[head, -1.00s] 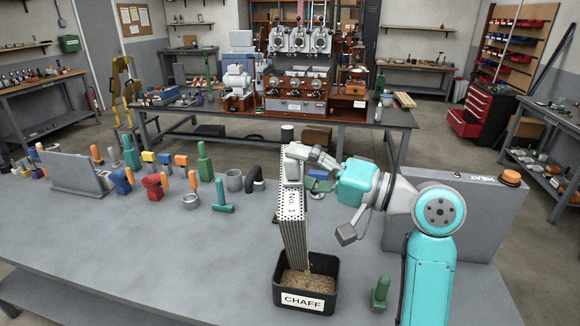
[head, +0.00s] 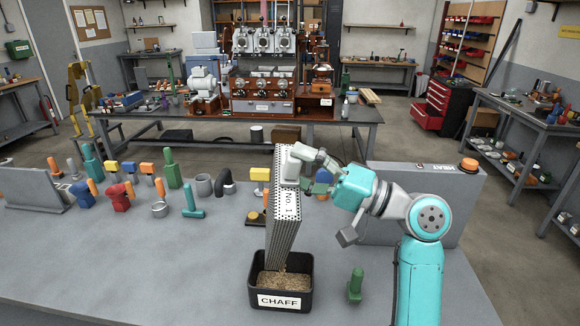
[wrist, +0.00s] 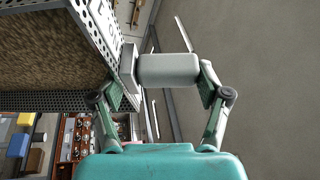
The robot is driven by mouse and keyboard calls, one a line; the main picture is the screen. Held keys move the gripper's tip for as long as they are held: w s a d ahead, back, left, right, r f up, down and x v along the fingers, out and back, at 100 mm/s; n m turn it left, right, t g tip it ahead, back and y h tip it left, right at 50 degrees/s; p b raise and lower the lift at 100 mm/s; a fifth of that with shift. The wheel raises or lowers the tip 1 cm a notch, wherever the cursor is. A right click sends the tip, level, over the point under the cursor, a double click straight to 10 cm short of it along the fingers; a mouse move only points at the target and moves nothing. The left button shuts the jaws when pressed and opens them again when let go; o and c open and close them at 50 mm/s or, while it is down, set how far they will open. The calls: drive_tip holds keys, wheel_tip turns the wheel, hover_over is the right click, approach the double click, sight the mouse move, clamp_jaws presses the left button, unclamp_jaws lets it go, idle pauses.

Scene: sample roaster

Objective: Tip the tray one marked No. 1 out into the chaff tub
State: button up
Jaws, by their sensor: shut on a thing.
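The perforated metal tray marked No. 1 (head: 287,208) is tipped steeply on end, its lower end down at the opening of the chaff tub (head: 279,301). The black tub, labelled CHAFF, stands on the grey table with brown chaff in it. In the wrist view the tray's wall (wrist: 100,28) shows, with brown granular matter inside the tray. My gripper (head: 306,168) is shut on the tray's pale grey handle, which lies between both fingers in the wrist view (wrist: 167,69). Whether the tray touches the tub I cannot tell.
A green upright object (head: 355,286) stands close right of the tub. Several coloured tools and a grey cup (head: 204,185) stand along the table's far left. A grey panel marked HEAT (head: 445,200) stands behind my arm. The table left of the tub is clear.

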drive_tip(key=d+f+m+t+y, duration=0.2)
drive_tip(key=d+f+t+y, duration=0.1)
drive_tip(key=d, duration=0.8)
drive_tip(key=shift+d+f+m, duration=0.15)
drive_tip(key=shift+d+m, duration=0.15)
drive_tip(key=shift+d, duration=0.1)
idle(0.8)
drive_tip(key=shift+s, duration=0.1)
idle(1.3)
wheel_tip(320, 180, up, 3)
idle(0.4)
